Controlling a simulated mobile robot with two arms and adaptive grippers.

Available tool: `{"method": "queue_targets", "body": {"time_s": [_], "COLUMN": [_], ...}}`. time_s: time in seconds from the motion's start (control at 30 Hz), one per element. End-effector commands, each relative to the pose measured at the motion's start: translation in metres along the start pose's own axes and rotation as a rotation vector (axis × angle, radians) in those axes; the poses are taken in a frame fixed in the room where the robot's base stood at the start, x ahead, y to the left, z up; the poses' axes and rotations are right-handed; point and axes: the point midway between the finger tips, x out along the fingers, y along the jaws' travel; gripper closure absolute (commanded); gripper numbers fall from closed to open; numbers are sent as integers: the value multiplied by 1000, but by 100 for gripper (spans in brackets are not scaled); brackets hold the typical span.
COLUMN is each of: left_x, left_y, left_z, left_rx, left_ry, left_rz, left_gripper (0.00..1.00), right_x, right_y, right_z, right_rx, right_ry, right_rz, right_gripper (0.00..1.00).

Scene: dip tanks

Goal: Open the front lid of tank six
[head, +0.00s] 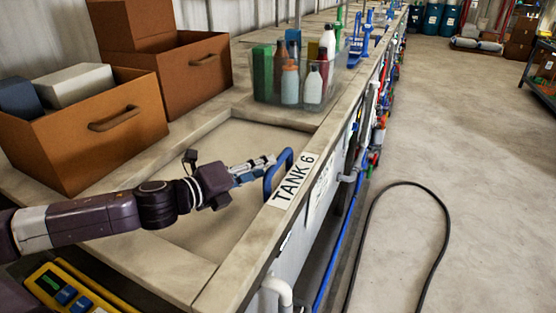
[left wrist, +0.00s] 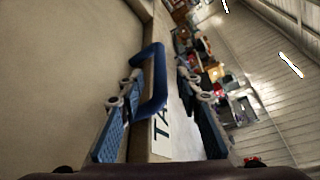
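The lid of tank six (head: 225,145) is a beige panel lying flat and closed in the tank's top. Its blue loop handle (head: 280,172) stands at the right edge, beside the white "TANK 6" label (head: 293,181). My left gripper (head: 262,168) reaches over the lid to the handle. In the left wrist view the handle (left wrist: 158,75) lies between the two spread fingers, nearer the left one. The gripper is open, and I see no clear grip on the handle. My right gripper is not in view.
A clear bin (head: 315,95) of bottles stands just behind the lid. Brown boxes (head: 90,135) stand on the left. A yellow-edged control panel (head: 65,290) is at the lower left. A black hose (head: 445,225) lies on the open floor at right.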

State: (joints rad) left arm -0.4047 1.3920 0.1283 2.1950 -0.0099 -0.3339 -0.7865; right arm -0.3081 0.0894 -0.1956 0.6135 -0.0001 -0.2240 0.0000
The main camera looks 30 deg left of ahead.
Motion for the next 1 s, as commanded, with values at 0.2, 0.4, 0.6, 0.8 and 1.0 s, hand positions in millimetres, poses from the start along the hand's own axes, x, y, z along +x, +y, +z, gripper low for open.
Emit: {"method": "queue_targets", "body": {"time_s": [0.2, 0.4, 0.6, 0.8, 1.0], "left_x": [8, 15, 23, 36, 54], "left_y": [0, 0, -1, -2, -4], "left_z": [3, 2, 2, 6, 3], "left_rx": [-2, -2, 0, -7, -4], "left_ry": [-7, -6, -4, -8, -3], "left_rz": [-2, -2, -3, -2, -3], "left_gripper": [68, 68, 68, 68, 68], "right_x": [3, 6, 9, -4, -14], "right_y": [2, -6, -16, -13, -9], "right_z": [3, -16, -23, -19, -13], "right_rx": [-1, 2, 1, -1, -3], "right_ry": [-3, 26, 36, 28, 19], "right_rz": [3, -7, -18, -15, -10], "right_gripper": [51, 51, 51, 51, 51]}}
